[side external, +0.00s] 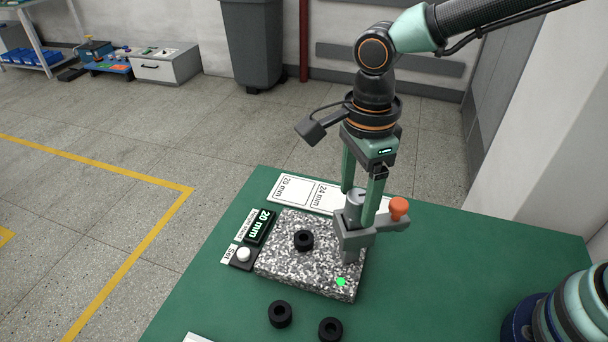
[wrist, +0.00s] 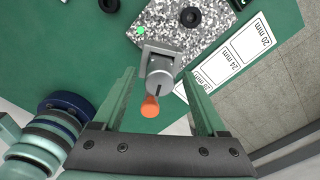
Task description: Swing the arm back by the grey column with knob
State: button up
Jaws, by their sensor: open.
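The grey column (side external: 352,239) stands upright on the right edge of the speckled block (side external: 290,266), with a silver cylinder on top. The orange knob (side external: 398,208) is on a grey arm to its right. In the wrist view the column (wrist: 153,62) lies between the finger lines, and the knob (wrist: 150,106) is nearer the palm. My gripper (side external: 359,205) is open, pointing down, its fingers on either side of the column's upper part; it also shows in the wrist view (wrist: 160,74). Gaps show beside both fingers there; contact is not visible.
A black ring (side external: 303,240) sits on the block. Two more rings (side external: 280,314) (side external: 330,328) lie on the green table (side external: 450,290) in front. A 20 mm display (side external: 260,227) and Set button (side external: 243,255) are left. A white size card (side external: 305,192) lies behind.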

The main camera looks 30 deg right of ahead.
notch_tip(320, 180, up, 12)
dwell(0.4)
jog(key=shift+d, duration=0.1)
jog(key=s+d+f+n+t, duration=0.1)
jog(key=d+n+t, duration=0.1)
jog(key=d+n, duration=0.7)
jog(key=s+d+f+n+t, duration=0.1)
jog(key=d+f+n+t, duration=0.1)
jog(key=d+n, duration=0.8)
jog(key=shift+s+d+t, duration=0.15)
jog(key=shift+d+t, duration=0.65)
jog(key=shift+d, duration=0.1)
